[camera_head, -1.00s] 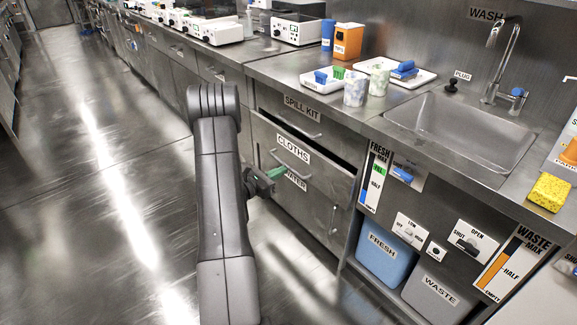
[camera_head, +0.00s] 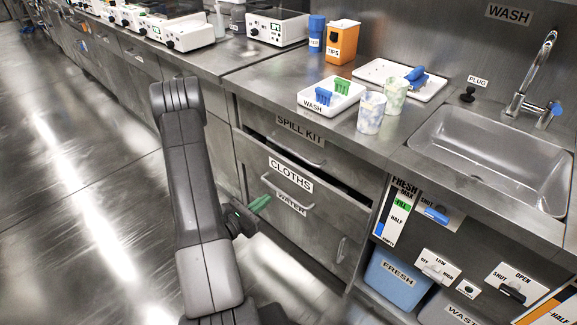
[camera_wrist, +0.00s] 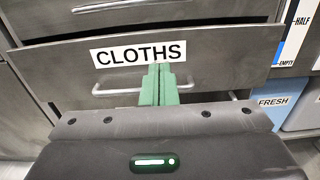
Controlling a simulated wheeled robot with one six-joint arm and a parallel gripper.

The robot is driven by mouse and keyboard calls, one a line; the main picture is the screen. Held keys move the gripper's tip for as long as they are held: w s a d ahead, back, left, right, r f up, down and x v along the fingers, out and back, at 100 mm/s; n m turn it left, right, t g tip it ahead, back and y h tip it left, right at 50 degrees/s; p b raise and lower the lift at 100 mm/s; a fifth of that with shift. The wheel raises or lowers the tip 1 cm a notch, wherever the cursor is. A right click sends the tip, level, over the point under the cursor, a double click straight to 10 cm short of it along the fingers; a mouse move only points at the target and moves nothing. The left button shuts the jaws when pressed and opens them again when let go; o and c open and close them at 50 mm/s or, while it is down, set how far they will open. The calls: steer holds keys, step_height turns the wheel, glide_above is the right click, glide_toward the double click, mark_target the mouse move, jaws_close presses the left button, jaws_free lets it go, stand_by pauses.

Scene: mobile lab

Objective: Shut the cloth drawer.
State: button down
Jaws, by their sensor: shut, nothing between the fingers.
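The cloth drawer (camera_head: 322,203), labelled CLOTHS, stands partly open below the spill kit drawer. A dark gap shows behind the top edge of its front. In the wrist view the drawer front (camera_wrist: 225,55) spans most of the picture, with the label and a bar handle (camera_wrist: 108,91). My gripper (camera_head: 262,202) is shut and empty, its green fingers pointing at the drawer front. In the wrist view the fingers of my gripper (camera_wrist: 160,70) overlap the label's lower edge and hide the handle's middle. I cannot tell whether they touch the drawer.
The spill kit drawer (camera_head: 283,143) is above. The counter (camera_head: 275,80) over it holds a wash tray (camera_head: 335,108), cups and an orange tips box (camera_head: 342,42). A sink (camera_head: 490,160) and a blue fresh container (camera_head: 395,280) are at right. The floor (camera_head: 80,200) at left is clear.

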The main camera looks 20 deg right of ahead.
mark_target(302, 173)
steer(key=b+x, duration=0.1)
steer(key=x, duration=1.3)
steer(key=shift+r, duration=0.1)
